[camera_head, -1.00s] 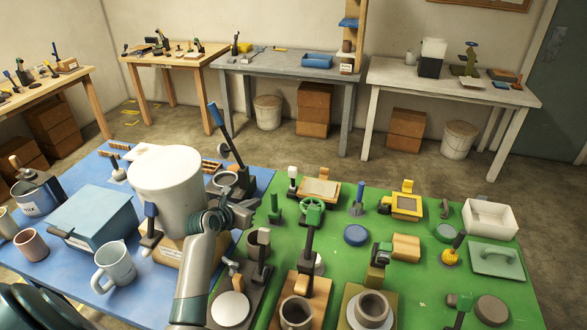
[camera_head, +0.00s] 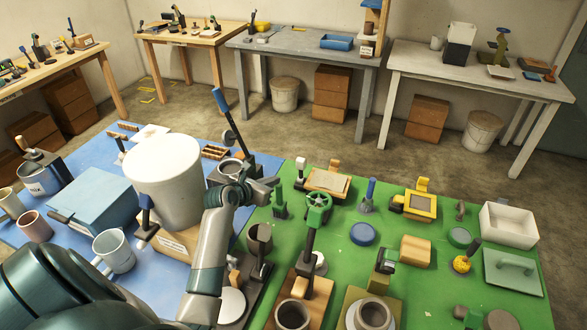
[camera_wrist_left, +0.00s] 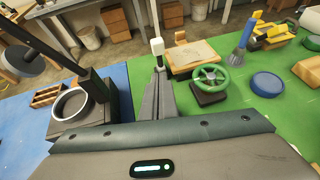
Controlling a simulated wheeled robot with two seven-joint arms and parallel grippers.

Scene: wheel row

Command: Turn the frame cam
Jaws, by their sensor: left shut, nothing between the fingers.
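A wooden frame (camera_head: 329,182) with a pale panel lies at the back of the green mat, with a tan block-like cam (camera_head: 333,165) at its far edge. A yellow frame (camera_head: 419,206) with a yellow cam piece (camera_head: 421,185) lies farther right. I cannot tell which piece is the frame cam. My left gripper (camera_head: 268,186) is shut and empty, above the seam of the blue and green mats, left of the wooden frame. In the left wrist view its fingers (camera_wrist_left: 160,82) point toward a white-topped lever (camera_wrist_left: 157,48) beside the frame. My right gripper is not in view.
A green handwheel (camera_head: 318,205) stands in front of the wooden frame. A tall blue-handled lever (camera_head: 222,104) rises behind my left gripper. A large white bucket (camera_head: 163,180) stands left of my forearm. Several pots and clamps crowd the front.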

